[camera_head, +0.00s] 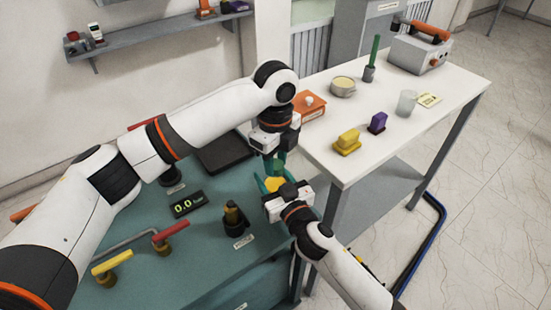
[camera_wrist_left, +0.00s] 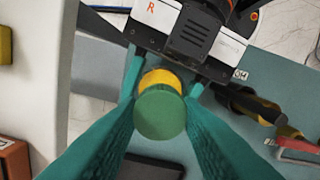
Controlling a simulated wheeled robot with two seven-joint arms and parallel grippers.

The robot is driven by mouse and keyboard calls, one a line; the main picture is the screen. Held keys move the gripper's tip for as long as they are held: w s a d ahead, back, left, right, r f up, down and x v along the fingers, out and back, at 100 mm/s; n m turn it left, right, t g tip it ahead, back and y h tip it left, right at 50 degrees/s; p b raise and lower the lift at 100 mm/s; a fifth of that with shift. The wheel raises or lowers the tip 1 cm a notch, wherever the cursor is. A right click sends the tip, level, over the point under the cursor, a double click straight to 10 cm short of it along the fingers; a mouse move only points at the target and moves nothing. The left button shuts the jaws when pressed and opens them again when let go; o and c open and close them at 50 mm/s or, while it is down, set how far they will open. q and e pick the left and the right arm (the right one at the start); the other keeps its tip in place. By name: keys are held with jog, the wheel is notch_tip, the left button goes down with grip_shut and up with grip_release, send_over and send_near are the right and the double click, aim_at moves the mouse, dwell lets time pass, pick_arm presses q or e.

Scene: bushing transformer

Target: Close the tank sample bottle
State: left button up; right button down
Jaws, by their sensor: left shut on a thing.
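My left gripper (camera_head: 274,163) points down above my right gripper (camera_head: 277,187). In the left wrist view, the teal fingers of my left gripper (camera_wrist_left: 160,110) are shut on a round green cap (camera_wrist_left: 160,116). Just beyond the cap is the yellow sample bottle (camera_wrist_left: 162,79), between the teal fingers of my right gripper, which is marked R. The yellow bottle also shows in the head view (camera_head: 273,184). The cap overlaps the bottle in the wrist view, and I cannot tell whether they touch.
The teal bench holds a display reading 0.0 (camera_head: 188,204), a dark-and-yellow fitting (camera_head: 233,217), a red-handled valve (camera_head: 170,236) and a yellow-handled valve (camera_head: 110,264). The white table (camera_head: 385,150) at right carries a yellow block (camera_head: 347,142), a purple block (camera_head: 377,122) and a glass (camera_head: 406,103).

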pick_arm(q)
jog(key=m, duration=0.3)
jog(key=o, duration=1.2)
jog(key=shift+c, duration=0.2)
notch_tip(320, 180, up, 12)
pick_arm(e)
jog(key=shift+c, duration=2.4)
grip_release()
jog(key=shift+s+d, duration=0.1)
